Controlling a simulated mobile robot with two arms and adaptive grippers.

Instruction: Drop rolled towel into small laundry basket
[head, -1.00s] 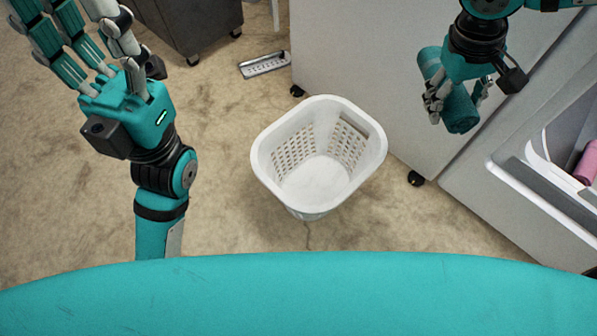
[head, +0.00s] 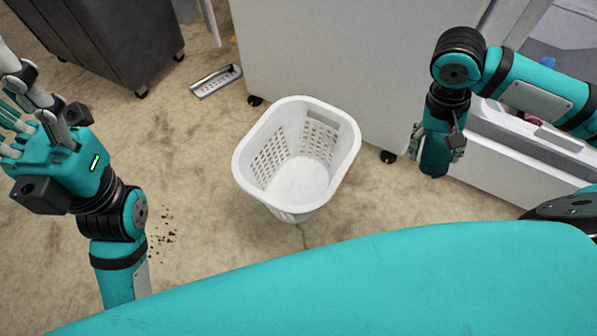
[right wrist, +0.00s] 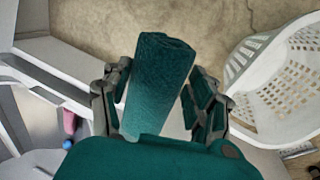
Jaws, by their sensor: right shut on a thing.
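The rolled towel (right wrist: 158,80) is teal and shows between the fingers of my right gripper (right wrist: 160,100) in the right wrist view. In the head view the towel (head: 434,158) hangs down from my right gripper (head: 438,145), which is shut on it. The white laundry basket (head: 345,165) stands upright on the floor, left of the right gripper, and looks empty. It also shows at the right of the right wrist view (right wrist: 245,112). The towel is beside the basket, not over it. My left gripper (head: 15,125) is at the left edge with fingers spread, empty.
A white cabinet (head: 320,50) stands behind the basket. An open white drawer (head: 500,150) is at the right, with a pink roll (right wrist: 69,122) in the right wrist view. A dark cart (head: 110,40) is at upper left. A metal strip (head: 216,80) lies on the floor.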

